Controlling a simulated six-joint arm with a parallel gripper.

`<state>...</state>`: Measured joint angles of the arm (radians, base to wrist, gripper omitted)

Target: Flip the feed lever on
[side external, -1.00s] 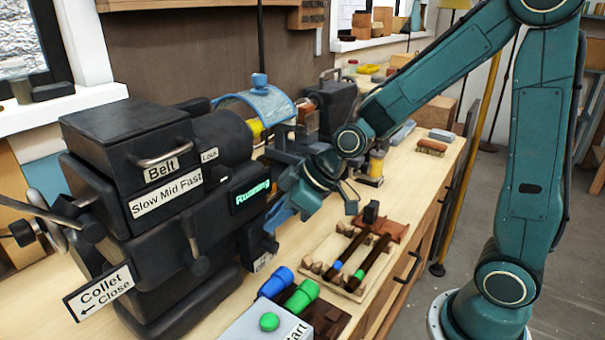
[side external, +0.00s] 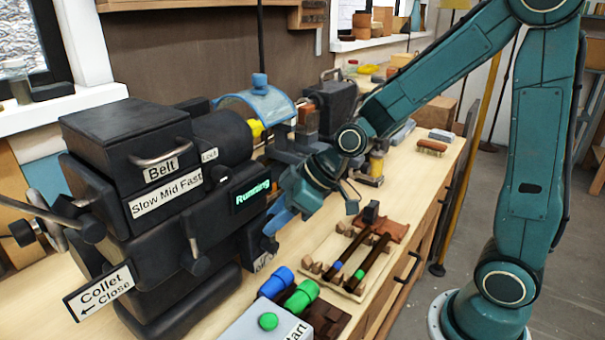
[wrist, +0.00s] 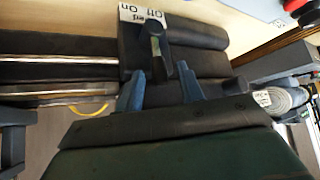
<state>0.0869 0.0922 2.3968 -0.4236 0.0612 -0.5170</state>
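The feed lever (wrist: 153,30) is a short black lever on the dark machine, beside a small white plate (wrist: 142,13) reading Off, On and Feed upside down in the wrist view. Which mark it points at is hard to tell. My gripper (wrist: 158,88) has two blue fingers set apart, with the lever's line running into the gap between them. I cannot tell whether either finger touches it. In the side view my gripper (side external: 282,212) is low at the machine's right side and hides most of the lever. The lathe (side external: 150,215) shows a lit green Running sign (side external: 251,191).
A wooden rack (side external: 345,285) with dark rods stands on the bench right of the gripper. A grey box with a green Start button (side external: 268,321) and blue and green cylinders (side external: 277,282) are in front. A brush (side external: 432,147) lies at the back right.

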